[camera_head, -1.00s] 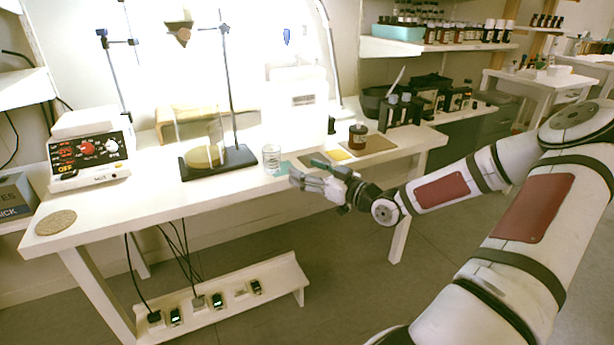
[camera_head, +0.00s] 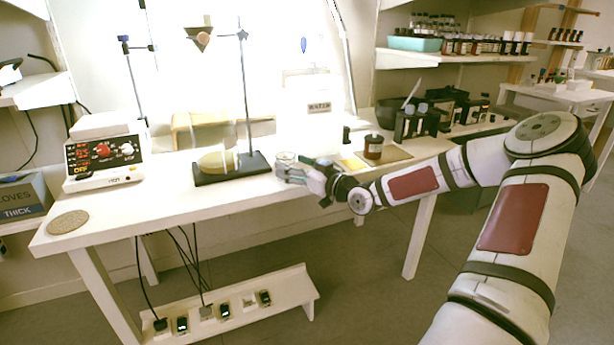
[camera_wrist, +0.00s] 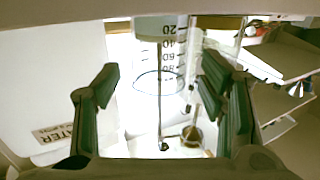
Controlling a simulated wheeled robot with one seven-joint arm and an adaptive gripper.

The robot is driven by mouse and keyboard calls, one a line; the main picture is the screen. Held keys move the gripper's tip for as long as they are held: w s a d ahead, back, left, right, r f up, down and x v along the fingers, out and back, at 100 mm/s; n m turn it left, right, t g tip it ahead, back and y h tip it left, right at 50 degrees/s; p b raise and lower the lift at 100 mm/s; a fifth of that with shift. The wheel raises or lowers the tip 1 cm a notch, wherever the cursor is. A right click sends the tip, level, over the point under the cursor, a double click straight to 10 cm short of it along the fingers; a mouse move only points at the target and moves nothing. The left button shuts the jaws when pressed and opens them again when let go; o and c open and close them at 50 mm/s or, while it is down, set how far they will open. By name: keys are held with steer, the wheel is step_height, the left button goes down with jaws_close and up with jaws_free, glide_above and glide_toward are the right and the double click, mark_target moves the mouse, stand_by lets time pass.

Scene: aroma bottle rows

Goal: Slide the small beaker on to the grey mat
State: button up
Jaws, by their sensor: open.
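The small clear beaker (camera_head: 286,158) stands upright on the white bench, right of the stand's dark base. My gripper (camera_head: 289,172) is open and at the beaker, its fingers covering the lower part in the head view. In the wrist view the beaker (camera_wrist: 160,75), with printed graduations, shows between the two spread fingers of my gripper (camera_wrist: 162,88). Gaps show on both sides, so I see no grip on it. The dark grey mat, left of the yellow mat (camera_head: 352,163), is mostly hidden behind my gripper.
A stand with a dark base (camera_head: 232,169) is close left of the beaker. A brown jar (camera_head: 373,147) stands on a tan board (camera_head: 398,154) to the right. A hotplate (camera_head: 103,160) and round speckled mat (camera_head: 68,222) are at the left.

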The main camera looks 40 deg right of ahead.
mark_target(291, 164)
steer(key=shift+w+a+b, duration=0.15)
steer(key=shift+w, duration=0.75)
steer(key=shift+w+a+b, duration=0.1)
steer(key=shift+w+b, duration=0.05)
steer(key=shift+w, duration=0.7)
steer(key=c, duration=1.3)
